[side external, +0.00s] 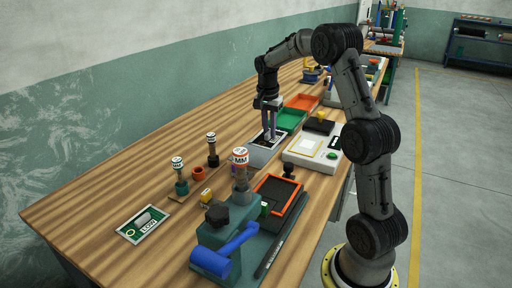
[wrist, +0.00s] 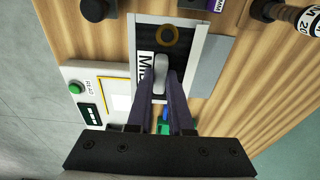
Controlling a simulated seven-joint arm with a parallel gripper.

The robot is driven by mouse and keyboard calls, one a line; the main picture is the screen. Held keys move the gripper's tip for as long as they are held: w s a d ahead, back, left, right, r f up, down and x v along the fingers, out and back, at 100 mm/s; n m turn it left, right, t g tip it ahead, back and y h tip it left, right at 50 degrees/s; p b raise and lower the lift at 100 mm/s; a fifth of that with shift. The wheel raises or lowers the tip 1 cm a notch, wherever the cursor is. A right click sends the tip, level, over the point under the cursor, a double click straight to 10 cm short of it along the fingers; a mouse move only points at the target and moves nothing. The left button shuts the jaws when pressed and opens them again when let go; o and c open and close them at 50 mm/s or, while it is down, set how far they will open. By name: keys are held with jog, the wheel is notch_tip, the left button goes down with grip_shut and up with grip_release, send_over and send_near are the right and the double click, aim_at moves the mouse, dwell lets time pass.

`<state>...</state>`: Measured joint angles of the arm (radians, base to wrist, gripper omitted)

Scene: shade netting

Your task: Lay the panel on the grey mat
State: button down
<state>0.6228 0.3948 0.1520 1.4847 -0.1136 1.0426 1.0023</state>
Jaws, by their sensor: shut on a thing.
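My gripper (side external: 268,135) points down, shut on a white-framed dark panel (wrist: 203,45). In the wrist view, the fingertips (wrist: 162,82) close around a raised grey bar in the panel's middle. A "MID" label and a tan ring show inside the frame. In the side view the panel (side external: 277,147) is partly hidden under my gripper. A plain grey area, which looks like the grey mat (wrist: 210,65), shows beside and partly beneath the panel. I cannot tell whether the panel touches it.
A white device (side external: 300,162) with a green button stands close by. A green tray (side external: 290,119) and an orange tray (side external: 303,101) lie beyond. An orange-framed dark screen (side external: 277,189), a blue-handled tool (side external: 238,242), several labelled posts (side external: 212,150) and a "LOW" card (side external: 143,224) stand nearer.

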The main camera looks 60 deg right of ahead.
aim_at(262, 131)
jog(key=w+d, duration=0.1)
jog(key=w+d+f, duration=0.2)
jog(key=w, duration=0.1)
jog(key=shift+w+d+f, duration=0.1)
jog(key=shift+d+f, duration=0.05)
jog(key=shift+f, duration=0.1)
jog(key=w+d+f, duration=0.2)
jog(key=f, duration=0.1)
jog(key=w+d+f, duration=0.1)
jog(key=w+f, duration=0.1)
jog(key=shift+f, duration=0.2)
jog(key=shift+d+f, duration=0.1)
jog(key=shift+f, duration=0.15)
jog(key=shift+w+f, duration=0.1)
jog(key=shift+f, duration=1.45)
jog(key=shift+f, duration=0.1)
jog(key=c, duration=0.8)
grip_release()
jog(key=shift+f, duration=0.1)
